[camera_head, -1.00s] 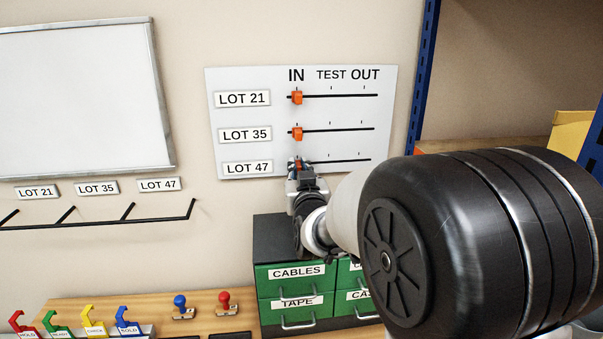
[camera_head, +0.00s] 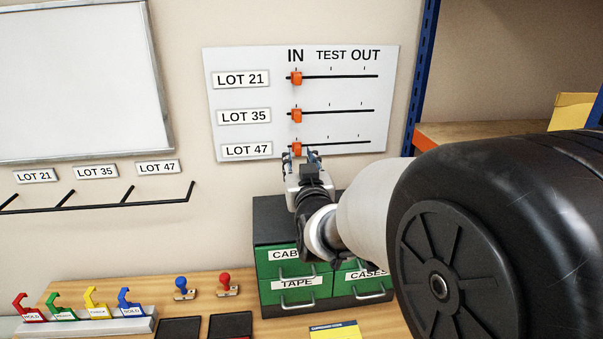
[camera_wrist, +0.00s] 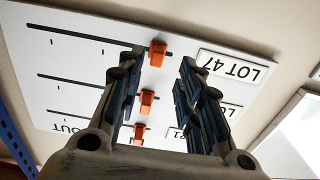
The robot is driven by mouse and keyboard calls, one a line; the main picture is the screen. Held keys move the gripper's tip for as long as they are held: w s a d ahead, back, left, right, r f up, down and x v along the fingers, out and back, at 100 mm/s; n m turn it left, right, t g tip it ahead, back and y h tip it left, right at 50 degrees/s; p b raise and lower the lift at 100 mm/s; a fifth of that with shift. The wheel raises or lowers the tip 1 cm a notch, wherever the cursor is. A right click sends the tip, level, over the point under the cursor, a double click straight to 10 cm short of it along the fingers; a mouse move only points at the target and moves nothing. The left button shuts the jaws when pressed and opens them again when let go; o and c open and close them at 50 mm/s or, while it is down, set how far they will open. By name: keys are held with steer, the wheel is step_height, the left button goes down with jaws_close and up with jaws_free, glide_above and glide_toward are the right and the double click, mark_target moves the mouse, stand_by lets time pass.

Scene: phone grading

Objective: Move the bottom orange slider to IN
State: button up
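The white board (camera_head: 345,100) on the wall has three slots, each with an orange slider. The bottom orange slider (camera_head: 297,149), in the LOT 47 row, sits at the left end of its slot, below the IN heading. My gripper (camera_head: 301,157) is just below and in front of it, with its fingers apart. In the wrist view, which shows the board upside down, my open gripper (camera_wrist: 157,62) has a finger on either side of the bottom slider (camera_wrist: 158,53) in the picture. Nothing is held, and the slider appears clear of both fingers.
The LOT 35 slider (camera_head: 297,115) and LOT 21 slider (camera_head: 297,78) are also under IN. A green drawer cabinet (camera_head: 290,270) stands below the board. A blue shelf post (camera_head: 424,70) is to the right. A hook rail (camera_head: 100,204) is to the left.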

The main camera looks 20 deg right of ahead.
steer(key=s+a, duration=0.1)
steer(key=s, duration=0.6)
steer(key=shift+a, duration=0.25)
steer(key=s+a+f+g+y, duration=0.1)
steer(key=s+f+g, duration=0.3)
steer(key=s, duration=0.5)
steer(key=s+a+f+n+g+y, duration=0.1)
steer(key=s+a+f+g, duration=0.2)
steer(key=s, duration=0.7)
steer(key=s+a+f+n+g+y, duration=0.1)
steer(key=s+f+g, duration=0.3)
steer(key=s, duration=0.6)
steer(key=shift+a+f+g, duration=0.4)
steer(key=shift+a+g, duration=0.3)
steer(key=shift+g, duration=0.3)
